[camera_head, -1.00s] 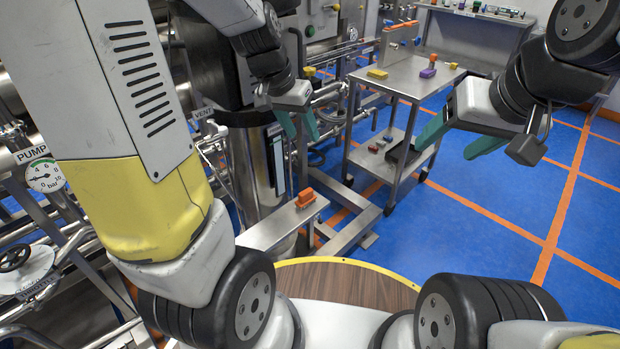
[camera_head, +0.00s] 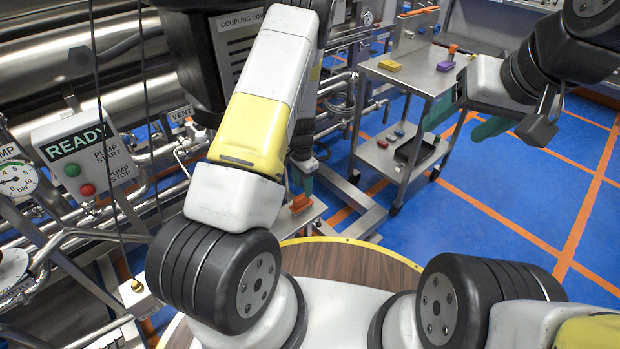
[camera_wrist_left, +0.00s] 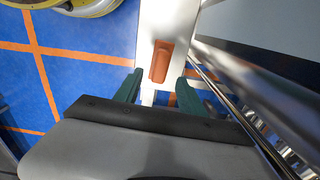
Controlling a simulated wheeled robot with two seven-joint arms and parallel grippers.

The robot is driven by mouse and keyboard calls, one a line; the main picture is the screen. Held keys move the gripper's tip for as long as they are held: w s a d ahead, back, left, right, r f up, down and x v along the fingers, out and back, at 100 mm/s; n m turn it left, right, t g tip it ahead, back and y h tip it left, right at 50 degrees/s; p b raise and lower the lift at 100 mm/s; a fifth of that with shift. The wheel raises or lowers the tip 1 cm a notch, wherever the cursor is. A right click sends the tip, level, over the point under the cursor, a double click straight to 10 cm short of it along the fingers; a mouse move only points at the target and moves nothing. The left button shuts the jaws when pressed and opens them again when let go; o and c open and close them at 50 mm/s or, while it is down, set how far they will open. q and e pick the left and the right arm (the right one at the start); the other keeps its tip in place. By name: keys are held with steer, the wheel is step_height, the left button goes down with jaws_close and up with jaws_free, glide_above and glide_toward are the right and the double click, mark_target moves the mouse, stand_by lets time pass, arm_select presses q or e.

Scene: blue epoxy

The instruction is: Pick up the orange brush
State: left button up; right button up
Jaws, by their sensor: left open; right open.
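The orange brush (camera_head: 300,203) lies on a narrow metal ledge (camera_head: 309,216) in front of the machine, partly hidden behind my left arm and gripper in the head view. In the left wrist view the brush (camera_wrist_left: 161,62) lies lengthwise on the pale ledge. My left gripper (camera_head: 304,174) is just above the brush, its teal fingers pointing down. In the wrist view the left gripper (camera_wrist_left: 159,84) is open and empty, with the brush beyond and between its fingertips. My right gripper (camera_head: 466,115) is open and empty in front of the cart.
A steel cart (camera_head: 415,75) at the back right carries a yellow block (camera_head: 389,66), a purple block (camera_head: 446,65) and a dark tray on its lower shelf. Pipes and a pump control box (camera_head: 85,155) crowd the left. Blue floor on the right is clear.

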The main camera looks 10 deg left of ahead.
mark_target(301, 196)
arm_select(q)
steer(key=f, duration=0.6)
steer(key=shift+s+a+f, duration=0.15)
steer(key=shift+s, duration=0.05)
steer(key=shift+c, duration=0.2)
jaws_close()
